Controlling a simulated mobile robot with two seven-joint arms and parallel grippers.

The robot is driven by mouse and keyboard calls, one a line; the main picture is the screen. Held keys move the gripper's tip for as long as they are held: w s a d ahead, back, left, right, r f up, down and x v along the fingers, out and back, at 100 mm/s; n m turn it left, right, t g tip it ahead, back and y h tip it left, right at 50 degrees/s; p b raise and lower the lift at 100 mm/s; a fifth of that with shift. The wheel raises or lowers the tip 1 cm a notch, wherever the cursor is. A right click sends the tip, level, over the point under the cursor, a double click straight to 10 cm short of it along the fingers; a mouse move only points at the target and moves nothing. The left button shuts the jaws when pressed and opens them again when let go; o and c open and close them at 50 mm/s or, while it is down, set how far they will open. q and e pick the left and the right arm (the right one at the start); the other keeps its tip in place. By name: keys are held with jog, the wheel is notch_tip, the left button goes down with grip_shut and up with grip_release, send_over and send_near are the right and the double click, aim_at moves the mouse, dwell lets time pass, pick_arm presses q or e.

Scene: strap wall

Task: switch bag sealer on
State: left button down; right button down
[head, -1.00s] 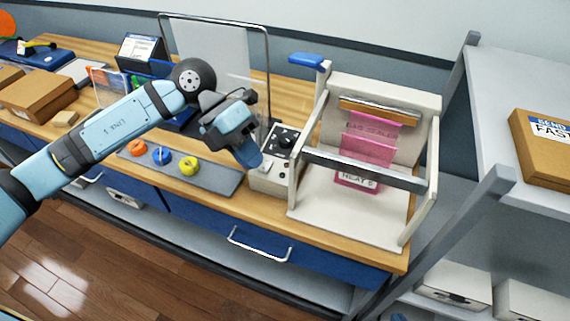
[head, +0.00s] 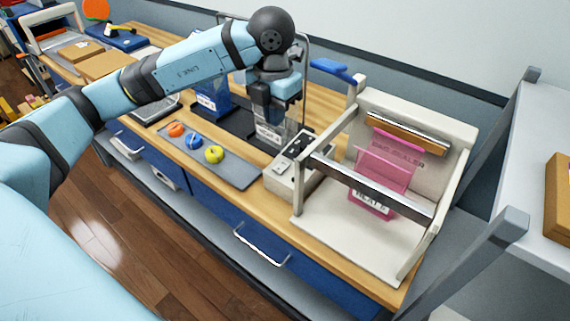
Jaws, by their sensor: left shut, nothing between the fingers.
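The bag sealer (head: 335,236) stands on the bench at the right, a cream frame with a metal bar across its front. A pink bag (head: 383,174) hangs inside it. Its blue-ended lever (head: 333,68) sticks up at the back left. A small cream control box (head: 283,180) with a black top panel sits against its left side; its switch is too small to read. My left gripper (head: 270,116) is shut and empty, pointing down behind and left of the control box, apart from it. The gripper and arm hide part of the bench's back. My right gripper is not in view.
Blue drawers with handles (head: 262,248) face the floor. A grey shelf post (head: 480,255) stands close on the right. Cardboard boxes (head: 108,66) lie far left.

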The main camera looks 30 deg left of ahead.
aim_at(278, 170)
pick_arm(q)
jog(key=shift+a, duration=0.1)
notch_tip(278, 170, down, 14)
jog(key=shift+w+f+p, duration=0.1)
jog(key=shift+w+p, duration=0.05)
jog(key=shift+p, duration=0.35)
dwell(0.4)
